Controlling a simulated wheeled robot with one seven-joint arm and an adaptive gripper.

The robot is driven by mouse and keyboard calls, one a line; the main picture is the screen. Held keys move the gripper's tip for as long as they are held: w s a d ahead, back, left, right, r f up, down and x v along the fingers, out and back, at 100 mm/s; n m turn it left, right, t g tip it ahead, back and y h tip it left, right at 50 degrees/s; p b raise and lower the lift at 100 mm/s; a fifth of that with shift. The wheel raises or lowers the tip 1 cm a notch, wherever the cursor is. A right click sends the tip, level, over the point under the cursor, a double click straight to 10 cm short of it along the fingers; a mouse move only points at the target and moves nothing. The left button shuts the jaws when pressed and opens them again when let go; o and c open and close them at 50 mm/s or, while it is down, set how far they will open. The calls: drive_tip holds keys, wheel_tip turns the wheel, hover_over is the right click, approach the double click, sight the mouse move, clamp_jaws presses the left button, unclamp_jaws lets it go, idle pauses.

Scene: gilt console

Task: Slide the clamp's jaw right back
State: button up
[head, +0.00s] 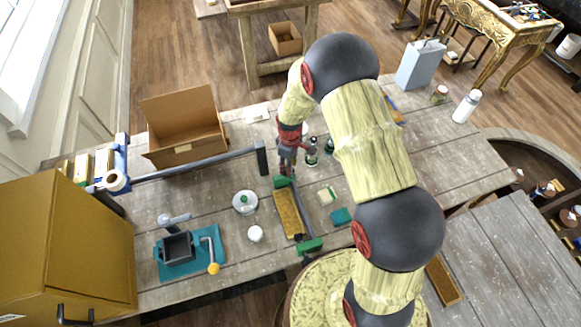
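A clamp with a dark grey bar (302,214) and green jaws lies on the grey plank table. One green jaw (281,183) is at its far end and the other green jaw (310,245) at its near end. A brown wooden block (288,213) lies beside the bar, between the jaws. My gripper (287,170) points down just above the far jaw, very close to it. I cannot tell if it touches the jaw. The fingertips are small and dark, and I cannot tell whether they are open or shut.
A long grey bar (200,165) with an upright dark end lies to the left. An open cardboard box (185,125) stands behind it. A white-lidded jar (245,202), a small green bottle (312,152) and a teal block (341,217) are nearby. A teal mat (175,268) lies front left.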

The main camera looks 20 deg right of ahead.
drive_tip(key=shift+o, duration=0.6)
drive_tip(key=shift+s, duration=0.1)
wheel_tip(320, 180, up, 12)
idle(0.7)
